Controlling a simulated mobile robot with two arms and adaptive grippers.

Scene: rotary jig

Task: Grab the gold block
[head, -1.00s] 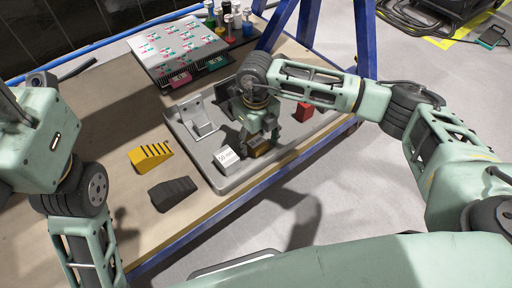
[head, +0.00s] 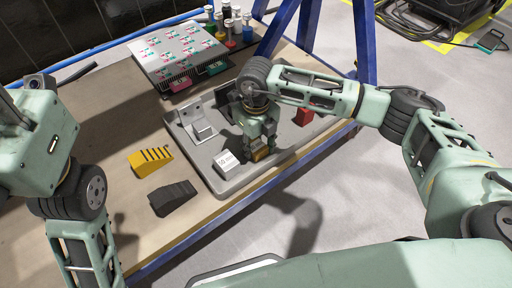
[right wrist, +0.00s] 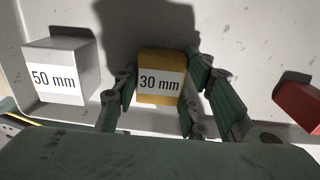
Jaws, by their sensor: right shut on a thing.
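The gold block (right wrist: 161,76) carries a "30 mm" label and sits between the fingers of my right gripper (right wrist: 165,105) in the right wrist view. In the head view the gold block (head: 260,154) shows at the fingertips of my right gripper (head: 260,147), over the front part of the grey tray (head: 235,185). The right gripper is shut on it. I cannot tell whether the block touches the tray floor. My left arm is at the left of the head view, but its fingers are not in view.
A white "50 mm" block (right wrist: 58,72) stands left of the gold block, and a red block (right wrist: 299,104) right of it. A metal angle bracket (head: 201,125) is in the tray. Yellow (head: 150,158) and black (head: 172,197) wedges lie on the wooden table (head: 110,140).

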